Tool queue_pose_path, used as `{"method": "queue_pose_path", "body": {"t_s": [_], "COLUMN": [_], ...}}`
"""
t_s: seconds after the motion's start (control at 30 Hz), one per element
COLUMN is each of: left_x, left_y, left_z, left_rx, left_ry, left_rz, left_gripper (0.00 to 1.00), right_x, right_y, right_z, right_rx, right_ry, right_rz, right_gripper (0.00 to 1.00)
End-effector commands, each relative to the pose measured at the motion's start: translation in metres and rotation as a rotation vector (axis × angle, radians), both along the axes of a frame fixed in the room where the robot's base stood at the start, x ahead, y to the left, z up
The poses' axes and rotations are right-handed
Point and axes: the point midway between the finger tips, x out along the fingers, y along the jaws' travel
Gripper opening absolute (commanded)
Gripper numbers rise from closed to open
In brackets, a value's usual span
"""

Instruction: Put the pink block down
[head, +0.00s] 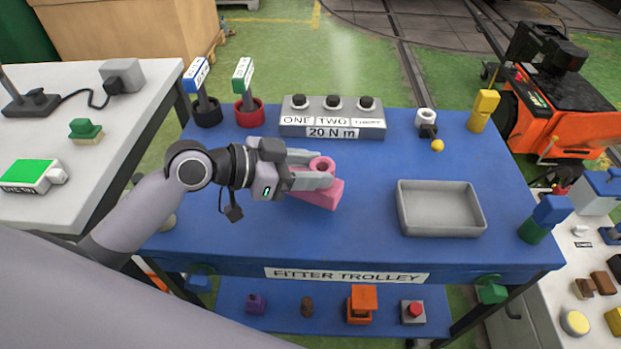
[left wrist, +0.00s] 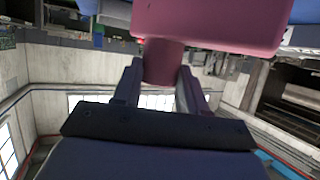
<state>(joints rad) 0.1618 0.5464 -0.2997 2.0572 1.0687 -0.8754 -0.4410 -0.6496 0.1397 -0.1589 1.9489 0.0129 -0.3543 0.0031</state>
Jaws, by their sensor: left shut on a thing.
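The pink block (head: 322,195) has a flat rectangular body and a round knob with a hole in its top. It is over the middle of the blue trolley top (head: 370,225); I cannot tell whether its underside touches the surface. My left gripper (head: 325,170) reaches in from the left and is shut on the knob, with one finger on each side. In the left wrist view the pink block (left wrist: 210,22) fills the top, and its round stem sits between the fingers (left wrist: 162,85). My right gripper is not in view.
An empty grey tray (head: 440,232) is right of the block. A grey box with three black knobs (head: 332,130) stands behind. Red (head: 250,115) and black (head: 207,113) cups with signs stand back left. A yellow ball (head: 437,145) lies back right. Bare blue surface surrounds the block.

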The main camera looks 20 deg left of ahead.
Motion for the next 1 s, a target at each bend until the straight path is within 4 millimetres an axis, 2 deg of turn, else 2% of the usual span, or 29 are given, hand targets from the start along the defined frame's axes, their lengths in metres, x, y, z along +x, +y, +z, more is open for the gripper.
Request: {"method": "queue_pose_path", "body": {"t_s": [0.03,0.17,0.57,0.6,0.67,0.7,1.0], "left_x": [0.0,0.0,0.0,0.0,0.0,0.0,0.0], "left_y": [0.0,0.0,0.0,0.0,0.0,0.0,0.0], "left_z": [-0.01,-0.024,-0.03,-0.031,-0.03,-0.03,-0.028], "left_rx": [-0.003,-0.003,-0.001,-0.001,-0.001,-0.001,-0.001], "left_ry": [0.004,0.0,-0.002,0.001,0.001,0.001,0.001], "left_rz": [0.002,0.001,0.0,0.0,0.0,0.0,0.0], "left_gripper": [0.0,0.0,0.0,0.45,0.65,0.67,0.67], "right_x": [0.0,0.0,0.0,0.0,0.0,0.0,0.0], "right_y": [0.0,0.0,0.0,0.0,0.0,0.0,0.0], "right_z": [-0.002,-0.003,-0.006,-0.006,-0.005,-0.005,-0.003], "right_rx": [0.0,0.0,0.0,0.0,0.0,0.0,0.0], "right_ry": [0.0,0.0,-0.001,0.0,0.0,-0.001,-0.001], "right_rz": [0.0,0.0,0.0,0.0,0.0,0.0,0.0], "right_gripper": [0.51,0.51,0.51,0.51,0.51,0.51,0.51]}}
